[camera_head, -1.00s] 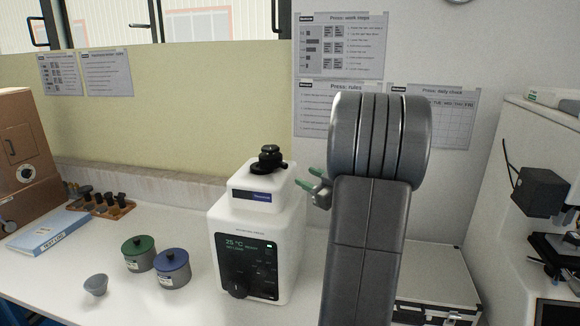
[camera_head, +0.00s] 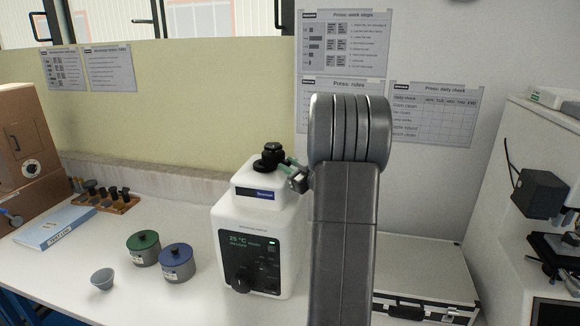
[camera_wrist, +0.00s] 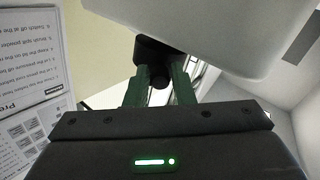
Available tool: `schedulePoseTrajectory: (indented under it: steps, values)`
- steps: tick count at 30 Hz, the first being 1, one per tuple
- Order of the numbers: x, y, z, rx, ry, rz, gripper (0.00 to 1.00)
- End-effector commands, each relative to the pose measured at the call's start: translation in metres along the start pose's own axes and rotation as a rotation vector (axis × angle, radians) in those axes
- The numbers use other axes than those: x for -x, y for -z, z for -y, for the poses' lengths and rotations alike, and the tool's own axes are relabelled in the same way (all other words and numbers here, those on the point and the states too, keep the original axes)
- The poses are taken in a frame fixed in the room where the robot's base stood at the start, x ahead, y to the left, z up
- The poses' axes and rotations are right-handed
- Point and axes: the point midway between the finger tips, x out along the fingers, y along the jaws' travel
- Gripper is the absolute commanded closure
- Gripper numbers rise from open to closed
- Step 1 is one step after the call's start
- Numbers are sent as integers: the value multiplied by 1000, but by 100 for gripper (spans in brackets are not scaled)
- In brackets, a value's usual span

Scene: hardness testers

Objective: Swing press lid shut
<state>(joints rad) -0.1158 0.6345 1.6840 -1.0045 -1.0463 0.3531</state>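The press (camera_head: 252,235) is a white unit with a dark display on its front, standing on the bench in the head view. Its top carries a black lid part with a round knob (camera_head: 270,155), which also shows as a dark stub in the wrist view (camera_wrist: 158,76). My gripper (camera_head: 287,165) has green fingers and is right beside the knob on its right. In the wrist view, my gripper's fingers (camera_wrist: 158,88) stand apart on either side of the dark stub. Whether they touch it I cannot tell. My arm hides part of the bench right of the press.
A green-lidded pot (camera_head: 143,248), a blue-lidded pot (camera_head: 177,263) and a small grey bowl (camera_head: 103,279) stand left of the press. A silver case (camera_head: 427,270) lies on the right, near a microscope-like device (camera_head: 550,220). Posters hang behind.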

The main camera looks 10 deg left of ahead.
Motion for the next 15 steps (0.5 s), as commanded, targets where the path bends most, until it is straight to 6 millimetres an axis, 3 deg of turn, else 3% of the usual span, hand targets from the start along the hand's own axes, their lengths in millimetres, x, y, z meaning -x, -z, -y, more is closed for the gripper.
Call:
schedulePoseTrajectory:
  steps: [1, 3, 9, 15]
  values:
    - [0, 0, 0, 0, 0, 0, 88]
    - [0, 0, 0, 0, 0, 0, 100]
    - [0, 0, 1, 0, 0, 0, 100]
    - [-6, 3, 16, 2, 4, -3, 100]
